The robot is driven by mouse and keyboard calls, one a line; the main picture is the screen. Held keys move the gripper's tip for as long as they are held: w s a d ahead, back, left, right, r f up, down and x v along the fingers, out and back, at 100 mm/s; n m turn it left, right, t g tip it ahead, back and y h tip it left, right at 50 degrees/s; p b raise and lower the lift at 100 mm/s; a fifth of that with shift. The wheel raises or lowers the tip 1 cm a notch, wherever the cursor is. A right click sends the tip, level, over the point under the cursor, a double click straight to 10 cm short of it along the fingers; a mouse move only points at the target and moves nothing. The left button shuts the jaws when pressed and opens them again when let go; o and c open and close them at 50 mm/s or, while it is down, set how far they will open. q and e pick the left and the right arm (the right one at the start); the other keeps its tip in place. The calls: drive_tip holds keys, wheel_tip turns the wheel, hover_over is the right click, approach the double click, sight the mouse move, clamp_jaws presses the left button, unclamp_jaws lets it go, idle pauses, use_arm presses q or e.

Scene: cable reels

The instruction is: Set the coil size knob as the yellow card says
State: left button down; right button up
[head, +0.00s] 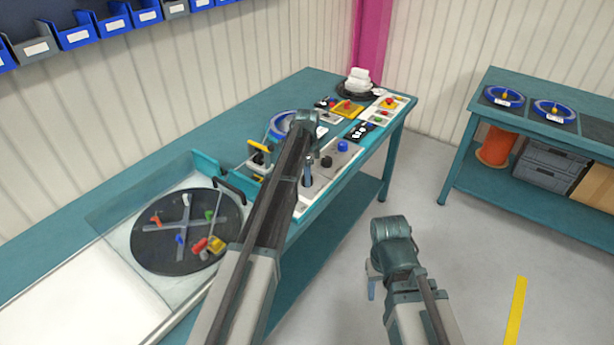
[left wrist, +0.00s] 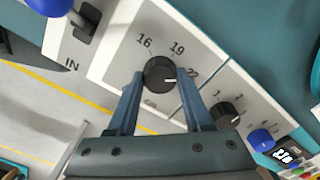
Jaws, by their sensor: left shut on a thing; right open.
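The coil size knob (left wrist: 160,75) is a round black dial on a white panel (left wrist: 112,68), marked 16, 19 and 22. Its white pointer line faces right, close to the 22; part of that number is covered. My left gripper (left wrist: 163,88) is shut on the knob, one finger on each side. In the head view my left gripper (head: 308,170) points down at the panel, and my arm hides part of it. My right gripper (head: 371,283) hangs open and empty above the floor, away from the bench. I cannot make out a readable yellow card.
A second black knob (left wrist: 224,115) and a blue button (left wrist: 261,140) sit beside it. A blue-ended lever (left wrist: 86,22) marked IN is on the other side. A dark turntable (head: 160,240) is at left on the bench. Open floor lies right.

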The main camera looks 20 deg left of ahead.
use_arm(q)
drive_tip(key=shift+m, duration=1)
drive_tip(key=shift+c, duration=1.6)
unclamp_jaws()
wheel_tip(320, 180, up, 14)
drive_tip(key=p, duration=1.3)
drive_tip(key=shift+p, duration=0.4)
drive_tip(key=shift+f, duration=0.15)
